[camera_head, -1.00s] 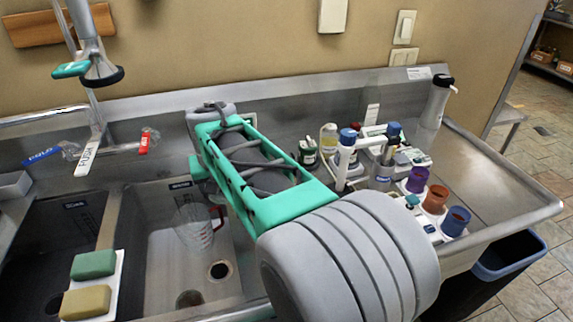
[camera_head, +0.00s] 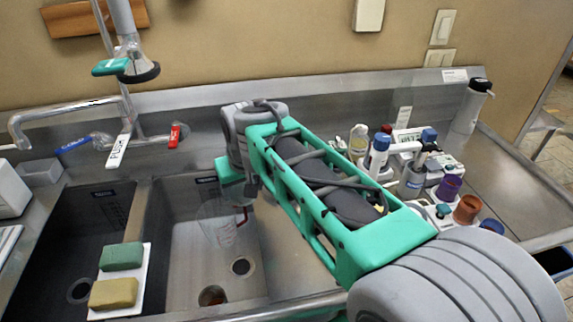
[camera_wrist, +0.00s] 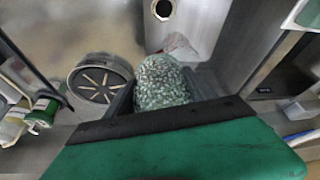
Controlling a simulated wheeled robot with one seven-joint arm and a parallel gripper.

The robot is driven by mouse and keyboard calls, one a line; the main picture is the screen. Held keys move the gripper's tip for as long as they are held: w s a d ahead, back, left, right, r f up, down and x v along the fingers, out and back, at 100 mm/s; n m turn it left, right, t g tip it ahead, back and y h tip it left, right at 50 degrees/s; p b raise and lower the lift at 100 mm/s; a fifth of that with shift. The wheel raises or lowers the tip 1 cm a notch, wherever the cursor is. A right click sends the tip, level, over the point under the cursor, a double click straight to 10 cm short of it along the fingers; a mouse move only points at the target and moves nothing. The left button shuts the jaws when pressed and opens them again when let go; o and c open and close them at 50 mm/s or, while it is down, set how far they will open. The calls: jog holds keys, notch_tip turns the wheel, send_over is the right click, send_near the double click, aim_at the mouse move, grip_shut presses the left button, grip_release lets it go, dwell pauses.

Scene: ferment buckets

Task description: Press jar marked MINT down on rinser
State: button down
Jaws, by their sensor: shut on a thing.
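In the wrist view my gripper (camera_wrist: 166,92) is shut on a clear jar (camera_wrist: 163,78) full of green and white speckled bits; no MINT label is readable. A round grey rinser (camera_wrist: 100,77) with star-like slots lies just left of the jar in that view. The jar is beside it, not over it; its height above the surface is unclear. In the head view my arm reaches to the back edge of the sink, and the jar and rinser are hidden behind it.
A clear jug with a red handle (camera_head: 218,224) stands in the right sink basin. A faucet sprayer (camera_head: 138,70) hangs at the upper left. Several bottles and cups crowd the counter right of my arm, including a blue-capped bottle (camera_head: 376,157). Two sponges (camera_head: 121,256) lie between the basins.

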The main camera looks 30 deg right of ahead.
jog(key=shift+r+p, duration=1.9)
jog(key=shift+r, duration=1.3)
jog(key=shift+s+d, duration=0.1)
